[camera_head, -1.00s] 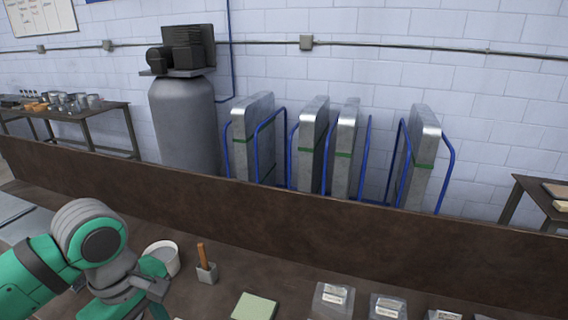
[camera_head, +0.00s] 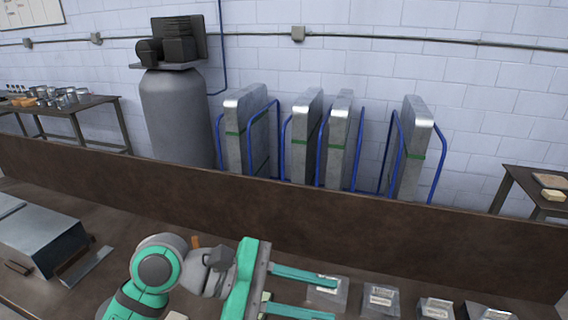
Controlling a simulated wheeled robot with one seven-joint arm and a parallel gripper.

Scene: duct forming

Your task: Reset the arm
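My arm is green and grey and reaches in from the bottom of the view, over the brown bench (camera_head: 110,215). My gripper (camera_head: 332,300) points to the right, with its two green fingers apart. No object shows held between them. A clear bag or packet with a label (camera_head: 325,288) lies on the bench behind the fingers. The arm hides most of the wooden-handled tool (camera_head: 196,241), and the white pot is out of sight.
A grey metal box (camera_head: 45,235) stands on the bench at left. Several labelled packets (camera_head: 380,300) line the bench at right. A raised brown board (camera_head: 300,215) runs along the back. Beyond it stand a grey tank (camera_head: 178,115) and several metal panels in blue racks.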

